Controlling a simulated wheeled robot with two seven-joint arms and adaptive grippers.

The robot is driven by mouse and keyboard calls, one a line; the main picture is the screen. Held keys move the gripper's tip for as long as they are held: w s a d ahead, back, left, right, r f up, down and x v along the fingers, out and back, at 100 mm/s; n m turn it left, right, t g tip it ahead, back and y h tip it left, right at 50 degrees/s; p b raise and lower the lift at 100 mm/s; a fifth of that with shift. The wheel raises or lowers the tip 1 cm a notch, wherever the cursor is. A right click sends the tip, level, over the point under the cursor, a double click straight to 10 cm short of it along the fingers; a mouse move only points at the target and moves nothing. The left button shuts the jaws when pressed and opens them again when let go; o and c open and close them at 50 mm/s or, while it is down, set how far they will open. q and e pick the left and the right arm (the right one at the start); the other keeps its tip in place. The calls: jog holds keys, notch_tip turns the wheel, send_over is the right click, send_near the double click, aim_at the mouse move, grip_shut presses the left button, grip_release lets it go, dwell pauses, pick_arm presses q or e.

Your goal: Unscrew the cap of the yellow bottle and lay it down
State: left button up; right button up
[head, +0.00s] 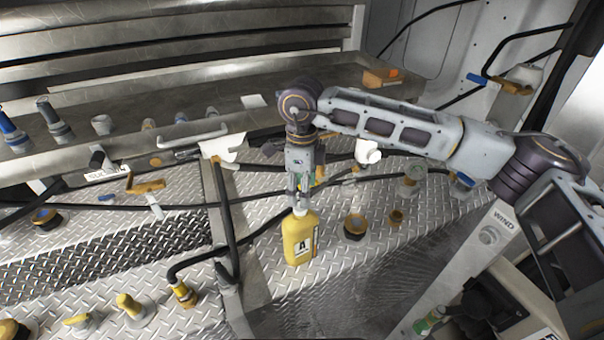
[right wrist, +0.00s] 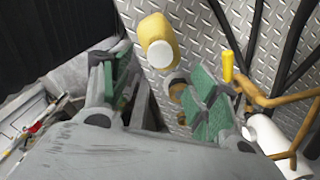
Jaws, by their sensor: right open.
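The yellow bottle (head: 299,240) with a black-and-white "A" label stands upright on the diamond-plate deck in the head view. Its white cap (head: 299,211) is on top, just under my right gripper (head: 304,194), which points down from above. In the right wrist view the yellow bottle (right wrist: 157,28) is at the top, with the white cap (right wrist: 160,53) facing the camera. My right gripper (right wrist: 162,78) is open there, its green pads on either side below the cap in the picture, with nothing held. I cannot tell whether a fingertip touches the cap. My left gripper is not in view.
Round fittings (head: 355,226) sit on the deck right of the bottle. A black hose with a yellow end (head: 183,293) lies to the left. Hoses and a white fitting (head: 368,152) run behind. A metal shelf (head: 200,95) spans the back. Bare deck lies around the bottle.

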aim_at(300, 208)
jog(key=shift+f+p, duration=0.55)
jog(key=shift+f, duration=2.2)
jog(key=c, duration=1)
jog(key=shift+c, duration=0.2)
jog(key=shift+f+n+b, duration=0.1)
jog(key=shift+n+b, duration=0.6)
jog(key=shift+w+n+b, duration=0.1)
jog(key=shift+n+b, duration=1.15)
jog(key=shift+n, duration=0.65)
